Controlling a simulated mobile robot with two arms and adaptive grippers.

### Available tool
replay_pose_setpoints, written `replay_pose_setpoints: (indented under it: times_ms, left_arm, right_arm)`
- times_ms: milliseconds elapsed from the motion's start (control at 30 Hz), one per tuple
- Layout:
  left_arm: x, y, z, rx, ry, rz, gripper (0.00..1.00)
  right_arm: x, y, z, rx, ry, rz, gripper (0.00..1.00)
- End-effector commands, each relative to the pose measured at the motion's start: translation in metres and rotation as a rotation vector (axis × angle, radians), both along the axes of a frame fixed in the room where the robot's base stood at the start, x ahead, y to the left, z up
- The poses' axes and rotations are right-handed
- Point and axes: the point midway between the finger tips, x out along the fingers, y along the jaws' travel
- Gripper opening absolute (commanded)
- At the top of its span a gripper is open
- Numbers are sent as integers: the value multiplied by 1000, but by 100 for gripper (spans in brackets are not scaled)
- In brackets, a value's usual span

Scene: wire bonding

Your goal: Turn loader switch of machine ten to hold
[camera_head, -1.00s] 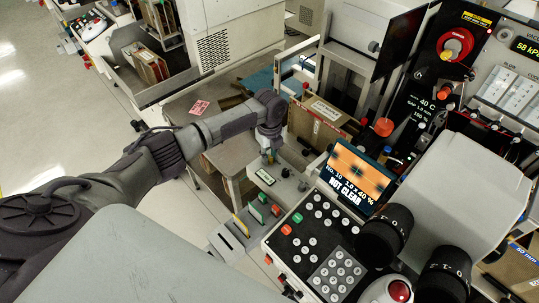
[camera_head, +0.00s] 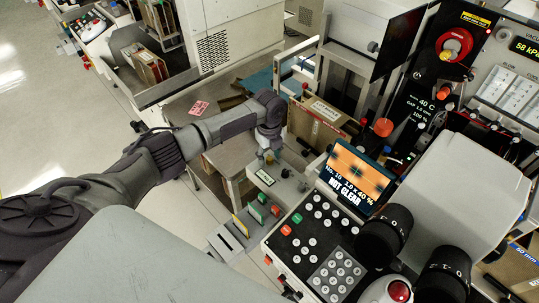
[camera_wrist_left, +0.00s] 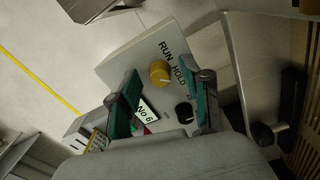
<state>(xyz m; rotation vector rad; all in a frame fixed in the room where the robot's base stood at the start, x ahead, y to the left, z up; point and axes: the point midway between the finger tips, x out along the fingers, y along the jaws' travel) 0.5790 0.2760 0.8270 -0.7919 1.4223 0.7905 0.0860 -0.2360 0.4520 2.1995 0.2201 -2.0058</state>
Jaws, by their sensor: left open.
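In the left wrist view a pale loader panel (camera_wrist_left: 135,55) carries a yellow knob (camera_wrist_left: 160,72) beside the printed words RUN and HOLD. A black knob (camera_wrist_left: 185,112) sits lower on the panel. A white label (camera_wrist_left: 147,113) reads what looks like "No 6", partly covered by a finger. My left gripper (camera_wrist_left: 168,79) is open, with its green-padded fingers on either side of the yellow knob; I cannot tell whether they touch it. In the head view my left gripper (camera_head: 270,153) points down at the loader box (camera_head: 290,188). The right gripper is out of view.
The machine screen (camera_head: 357,182) reads "NO. 10" and "NOT CLEAR". A keypad console (camera_head: 303,262), eyepieces (camera_head: 385,236) and a red button (camera_head: 399,291) stand to the right.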

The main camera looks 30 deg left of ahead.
Motion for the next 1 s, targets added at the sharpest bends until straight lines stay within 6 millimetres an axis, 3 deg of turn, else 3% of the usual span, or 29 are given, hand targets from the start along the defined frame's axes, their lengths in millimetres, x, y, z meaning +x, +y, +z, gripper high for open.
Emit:
replay_pose_setpoints:
  times_ms: [167,633,800,1000]
  left_arm:
    - [1,1,13,0,-2,0,48]
    - [1,0,104,0,-4,-1,48]
    - [0,0,118,-1,-1,0,48]
    - [0,0,120,0,0,0,48]
  right_arm:
    - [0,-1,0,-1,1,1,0]
    - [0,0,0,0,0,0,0]
    - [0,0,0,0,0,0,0]
    - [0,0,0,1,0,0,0]
